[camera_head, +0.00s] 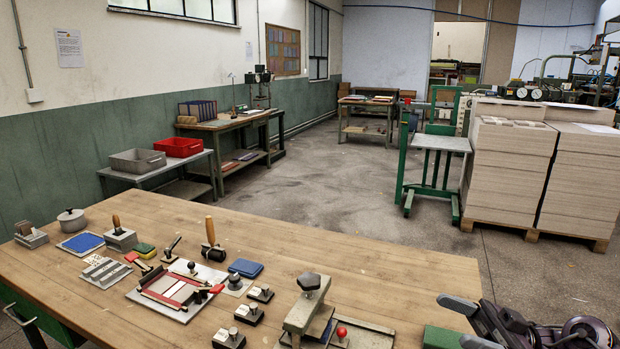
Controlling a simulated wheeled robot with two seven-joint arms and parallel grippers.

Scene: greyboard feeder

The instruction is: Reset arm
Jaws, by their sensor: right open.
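My right gripper (468,323) is at the lower right of the head view, by the right end of the wooden workbench (330,250). Its two dark fingers are apart, and I see nothing between them. A green block-like part shows just left of the lower finger; I cannot tell whether they touch. My left gripper is not in view.
The bench holds a red-and-white jig (172,290), a lever press (308,308), a red-knobbed tool (341,334), a blue pad (246,268) and several small tools. Greyboard stacks (510,165) stand behind on pallets. The bench's far right top is mostly clear.

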